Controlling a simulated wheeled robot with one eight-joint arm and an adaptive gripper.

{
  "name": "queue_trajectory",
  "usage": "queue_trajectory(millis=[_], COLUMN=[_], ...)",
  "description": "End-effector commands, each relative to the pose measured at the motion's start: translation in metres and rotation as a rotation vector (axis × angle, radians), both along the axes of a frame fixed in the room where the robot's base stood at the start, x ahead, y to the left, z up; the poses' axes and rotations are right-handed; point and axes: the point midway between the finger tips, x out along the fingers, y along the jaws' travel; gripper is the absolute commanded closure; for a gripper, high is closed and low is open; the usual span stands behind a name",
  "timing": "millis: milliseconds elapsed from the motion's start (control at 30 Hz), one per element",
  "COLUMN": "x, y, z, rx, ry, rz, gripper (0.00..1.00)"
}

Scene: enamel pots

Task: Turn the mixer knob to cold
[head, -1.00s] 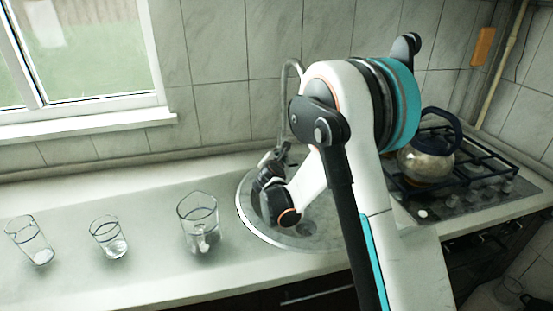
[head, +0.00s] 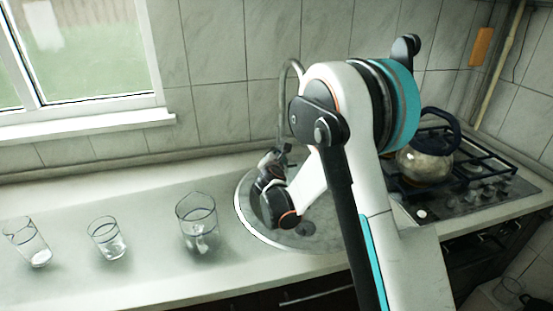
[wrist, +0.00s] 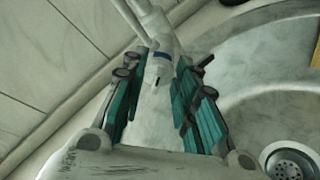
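The mixer tap (head: 285,95) rises at the back of the round sink, partly hidden behind my arm in the head view. In the wrist view its pale metal body (wrist: 158,68), with a blue mark, shows at the top middle. My gripper (wrist: 158,98) has its teal-padded fingers spread on either side of the near end of this body. A gap shows between the pads, and I cannot tell whether either finger touches the tap. In the head view my gripper (head: 270,160) is beside the tap's base. The knob's setting cannot be read.
The round sink (head: 243,212) lies below my gripper; its drain (wrist: 289,163) shows at lower right in the wrist view. Three glasses (head: 197,222) stand on the counter (head: 150,270) to the left. A kettle (head: 428,160) sits on the stove at right. The tiled wall is close behind.

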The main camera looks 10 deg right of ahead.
Motion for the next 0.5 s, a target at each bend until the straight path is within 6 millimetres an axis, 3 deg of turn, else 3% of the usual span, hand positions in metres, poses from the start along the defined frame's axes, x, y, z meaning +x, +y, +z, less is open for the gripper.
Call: queue_trajectory(millis=[233,500], x=[-0.014,-0.063], y=[0.006,0.023], z=[0.005,0.02], rx=[-0.001,-0.001], ry=[0.0,0.0], rz=[0.002,0.002], gripper=[0.72,0.72])
